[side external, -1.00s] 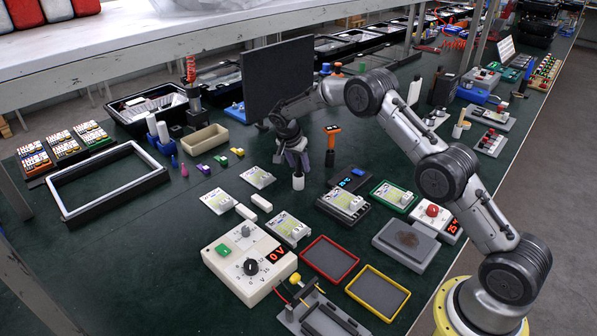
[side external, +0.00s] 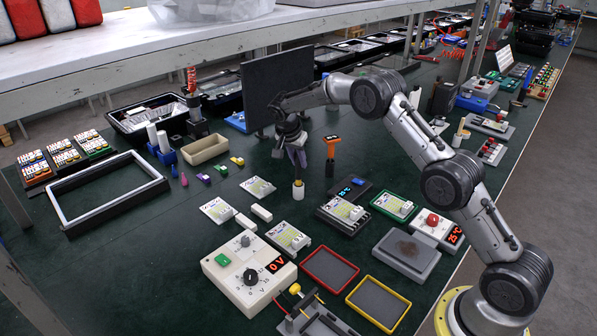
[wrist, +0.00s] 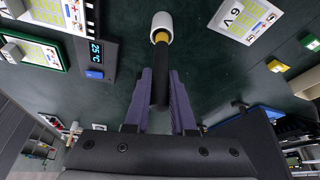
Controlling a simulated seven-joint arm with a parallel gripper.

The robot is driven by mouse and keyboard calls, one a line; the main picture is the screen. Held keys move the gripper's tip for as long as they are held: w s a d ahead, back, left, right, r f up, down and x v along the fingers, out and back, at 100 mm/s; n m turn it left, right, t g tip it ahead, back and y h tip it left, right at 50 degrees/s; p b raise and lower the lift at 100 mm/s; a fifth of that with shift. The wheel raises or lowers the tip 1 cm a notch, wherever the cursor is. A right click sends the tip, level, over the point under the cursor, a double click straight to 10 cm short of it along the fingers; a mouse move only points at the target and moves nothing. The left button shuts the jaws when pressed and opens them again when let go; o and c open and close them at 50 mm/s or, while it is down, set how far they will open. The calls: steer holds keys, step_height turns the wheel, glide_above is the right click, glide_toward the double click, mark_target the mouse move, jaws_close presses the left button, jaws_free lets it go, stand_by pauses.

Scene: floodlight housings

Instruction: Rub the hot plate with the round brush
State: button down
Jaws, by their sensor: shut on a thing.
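My gripper (side external: 298,160) is shut on the round brush (side external: 298,190) and holds it upright, bristles down. In the wrist view, the brush's black handle lies between the purple fingers (wrist: 160,108), with a yellow collar and a white round head (wrist: 162,27). I cannot tell whether the head touches the bench.
An orange-headed tool (side external: 331,150) stands close right of my gripper. A dark box with a blue display (side external: 350,188), a meter board (side external: 342,212) and a green-edged board (side external: 394,203) lie between brush and slab. Red (side external: 331,250) and yellow (side external: 405,300) trays are in front. A dark panel (side external: 277,85) stands behind.

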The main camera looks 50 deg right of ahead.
step_height(320, 180, up, 4)
steer(key=shift+r, duration=0.25)
steer(key=s+d+r+m+g, duration=0.1)
steer(key=s+m, duration=0.1)
steer(key=s, duration=0.7)
steer(key=s+d+r+m+g, duration=0.1)
steer(key=s+r+m, duration=0.1)
steer(key=s, duration=0.7)
steer(key=s+d+r+m, duration=0.1)
steer(key=s+m, duration=0.1)
steer(key=s, duration=0.8)
steer(key=s+a+f+m+g, duration=0.1)
steer(key=s+m, duration=0.1)
steer(key=s, duration=0.5)
steer(key=s+a+f+m, duration=0.1)
steer(key=s, duration=0.5)
step_height(320, 180, down, 8)
steer(key=shift+w, duration=3.35)
steer(key=shift+s, duration=3.65)
step_height(320, 180, up, 8)
steer(key=shift+f, duration=0.15)
